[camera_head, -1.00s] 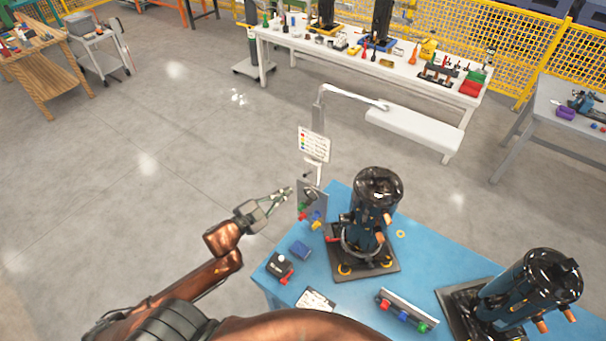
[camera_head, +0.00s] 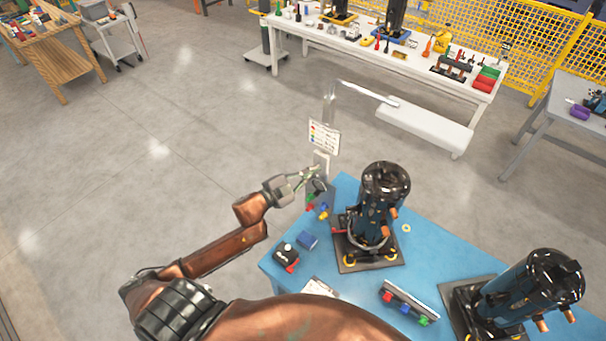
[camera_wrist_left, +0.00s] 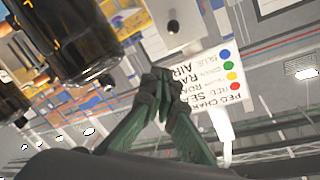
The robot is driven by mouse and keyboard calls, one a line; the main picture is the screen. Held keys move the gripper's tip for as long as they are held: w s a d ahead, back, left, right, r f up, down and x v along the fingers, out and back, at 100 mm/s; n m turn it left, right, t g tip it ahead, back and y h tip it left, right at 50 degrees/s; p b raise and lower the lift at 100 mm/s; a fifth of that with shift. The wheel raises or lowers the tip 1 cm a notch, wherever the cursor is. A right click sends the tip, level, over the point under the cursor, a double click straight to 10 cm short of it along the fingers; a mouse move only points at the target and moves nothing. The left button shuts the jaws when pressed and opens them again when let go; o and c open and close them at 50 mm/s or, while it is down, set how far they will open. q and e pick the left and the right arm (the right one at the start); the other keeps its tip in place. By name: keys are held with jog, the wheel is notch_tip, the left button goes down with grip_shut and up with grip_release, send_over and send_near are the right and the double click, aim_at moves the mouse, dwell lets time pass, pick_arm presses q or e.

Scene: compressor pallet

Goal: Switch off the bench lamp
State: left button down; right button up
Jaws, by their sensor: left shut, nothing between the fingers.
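The bench lamp's pale post (camera_head: 329,108) rises at the far left corner of the blue bench (camera_head: 435,245). Its arm runs right to a long white slab-shaped head (camera_head: 425,127). A label card with coloured dots (camera_head: 324,137) hangs on the post and also shows in the left wrist view (camera_wrist_left: 210,78). My left gripper (camera_head: 316,173) is shut and empty, just below the card. In the left wrist view its fingertips (camera_wrist_left: 160,76) overlap the card's edge; contact is unclear. A grey plate with a dark round knob (camera_wrist_left: 172,27) lies beyond the tips.
A black and blue compressor (camera_head: 384,195) stands just right of the gripper, with another (camera_head: 530,290) farther right. A blue block (camera_head: 307,240) and a button bar (camera_head: 408,302) lie on the bench. Open floor lies left.

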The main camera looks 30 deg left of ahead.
pick_arm(q)
jog(key=w+a+f, duration=0.1)
jog(key=w+f+p, duration=0.1)
jog(key=f, duration=0.1)
jog(key=shift+w+a+p, duration=0.3)
jog(key=shift+a, duration=0.05)
jog(key=shift+s, duration=0.1)
